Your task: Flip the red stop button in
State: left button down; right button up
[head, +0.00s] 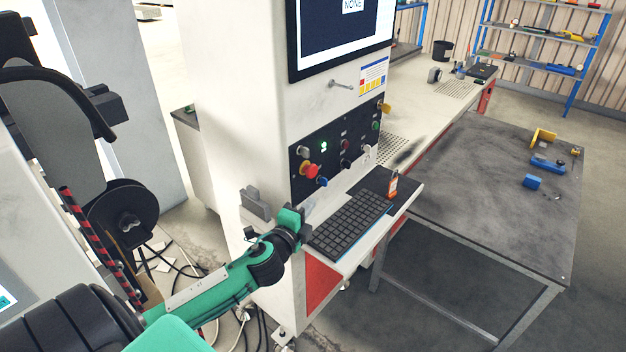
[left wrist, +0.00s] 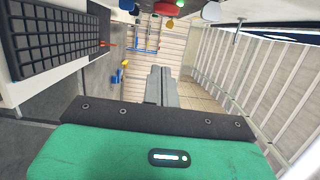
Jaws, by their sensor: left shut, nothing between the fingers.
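The red stop button (head: 311,171) stands out from the black control panel (head: 334,148) on the white cabinet, with a yellow part beside it. In the left wrist view the red button (left wrist: 167,9) shows at the top edge, partly cut off. My left gripper (head: 303,213) is below the panel, near the left end of the keyboard shelf and apart from the button. In the left wrist view its grey fingers (left wrist: 161,85) are together with nothing between them. My right gripper is in neither view.
A blue knob (head: 322,182) and a grey knob (head: 302,151) sit close to the red button. A keyboard (head: 350,224) lies on the shelf below the panel. A screen (head: 340,35) is above. A dark table (head: 480,190) stands to the right.

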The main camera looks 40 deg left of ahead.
aim_at(310, 170)
pick_arm(q)
jog(key=w+a+p, duration=0.4)
jog(key=w+a, duration=0.1)
jog(key=w, duration=0.5)
jog(key=shift+p, duration=0.35)
jog(key=shift+a, duration=0.1)
jog(key=shift+a, duration=0.1)
